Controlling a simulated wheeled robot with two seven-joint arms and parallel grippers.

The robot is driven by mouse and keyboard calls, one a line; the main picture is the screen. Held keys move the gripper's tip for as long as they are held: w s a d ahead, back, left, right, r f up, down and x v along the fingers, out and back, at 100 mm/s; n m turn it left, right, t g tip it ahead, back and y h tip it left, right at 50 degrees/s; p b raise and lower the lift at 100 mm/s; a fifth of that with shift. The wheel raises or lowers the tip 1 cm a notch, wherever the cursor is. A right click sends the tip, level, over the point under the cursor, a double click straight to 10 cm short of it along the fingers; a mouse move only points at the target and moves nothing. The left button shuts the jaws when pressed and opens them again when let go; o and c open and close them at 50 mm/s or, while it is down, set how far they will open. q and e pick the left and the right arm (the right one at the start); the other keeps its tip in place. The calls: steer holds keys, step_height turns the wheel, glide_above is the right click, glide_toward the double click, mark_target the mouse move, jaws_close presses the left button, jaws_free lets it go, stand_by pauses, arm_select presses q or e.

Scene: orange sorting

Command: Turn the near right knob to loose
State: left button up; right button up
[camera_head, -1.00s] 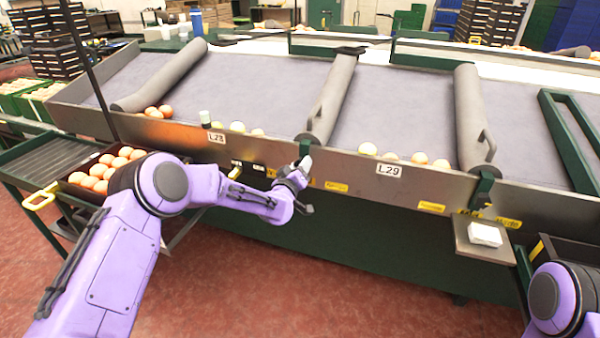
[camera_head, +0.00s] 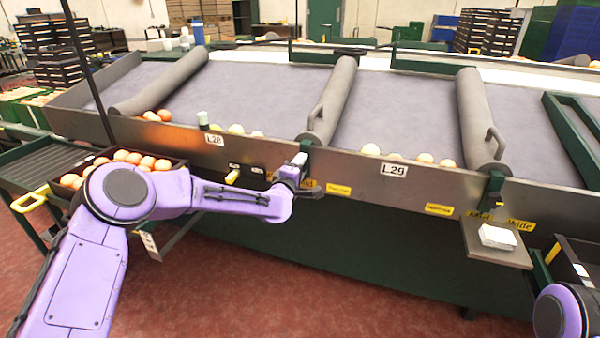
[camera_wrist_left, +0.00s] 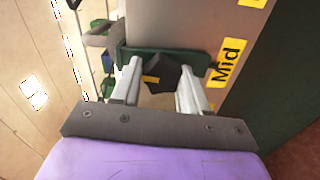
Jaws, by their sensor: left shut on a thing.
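A dark angular knob (camera_wrist_left: 160,77) with a yellow mark shows in the left wrist view, on a green bracket (camera_wrist_left: 140,57). It sits between the fingers of my left gripper (camera_wrist_left: 158,86), which is shut on it. In the head view my left gripper (camera_head: 296,174) is at the table's front rail, below the near end of the middle grey roller (camera_head: 331,100); the knob is hidden there. A yellow label reading "Mid" (camera_wrist_left: 228,65) is right of the knob in the wrist view. My right gripper is not in view.
Another grey roller (camera_head: 478,115) lies to the right, with a green bracket (camera_head: 494,187) at its near end. A small shelf (camera_head: 478,240) with a white stack (camera_head: 497,236) juts from the rail. Oranges (camera_head: 147,161) fill a crate at left. Red floor is open in front.

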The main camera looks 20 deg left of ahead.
arm_select(q)
steer(key=shift+n+b, duration=0.3)
steer(key=shift+n, duration=0.3)
steer(key=o, duration=1.1)
steer(key=shift+c, duration=0.2)
steer(key=s, duration=1)
steer(key=shift+s+a, duration=0.2)
steer(key=shift+s, duration=0.1)
